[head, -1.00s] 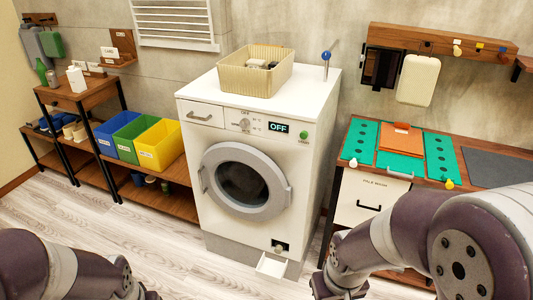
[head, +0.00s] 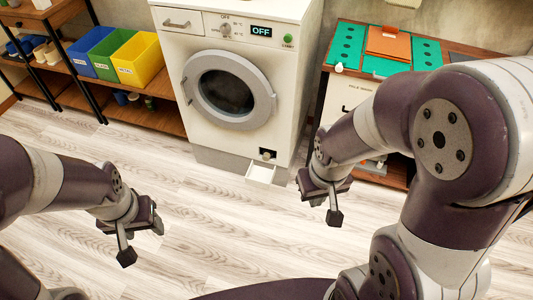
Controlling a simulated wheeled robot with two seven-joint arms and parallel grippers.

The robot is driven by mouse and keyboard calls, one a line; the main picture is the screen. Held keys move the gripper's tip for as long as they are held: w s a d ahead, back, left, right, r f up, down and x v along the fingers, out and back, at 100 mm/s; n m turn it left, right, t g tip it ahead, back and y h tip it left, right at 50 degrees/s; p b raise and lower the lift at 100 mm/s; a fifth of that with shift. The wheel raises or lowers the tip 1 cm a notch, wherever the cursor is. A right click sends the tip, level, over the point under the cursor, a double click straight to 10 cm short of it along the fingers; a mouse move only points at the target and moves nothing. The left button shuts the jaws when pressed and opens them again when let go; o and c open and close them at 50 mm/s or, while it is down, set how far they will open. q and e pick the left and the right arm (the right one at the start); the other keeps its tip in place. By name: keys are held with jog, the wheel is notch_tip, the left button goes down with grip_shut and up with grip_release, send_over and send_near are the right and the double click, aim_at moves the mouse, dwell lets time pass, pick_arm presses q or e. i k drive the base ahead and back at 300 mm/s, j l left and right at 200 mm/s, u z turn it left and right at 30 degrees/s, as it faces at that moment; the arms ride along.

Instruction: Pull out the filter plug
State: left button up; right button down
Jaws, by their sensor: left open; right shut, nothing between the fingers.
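The filter plug (head: 267,155) is a small pale knob in a dark recess low on the right of the white washing machine (head: 225,130)'s front. A white open flap or tray (head: 261,172) sticks out just below it. My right gripper (head: 326,203) is shut and empty, in front of and to the right of the plug, clear of the machine. My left gripper (head: 138,240) is open and empty, over the floor well to the left and nearer to me. Neither gripper touches the plug.
The round door (head: 228,90) of the machine is closed and its display (head: 262,32) reads OFF. A wooden shelf with blue, green and yellow bins (head: 138,59) stands at left. A workbench with teal panels (head: 347,45) stands at right. The wood floor (head: 215,225) in front is clear.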

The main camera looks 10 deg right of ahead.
aim_at(265, 157)
jog(key=i+j, duration=0.15)
jog(key=i, duration=0.65)
jog(key=i+j, duration=0.15)
jog(key=i, duration=0.6)
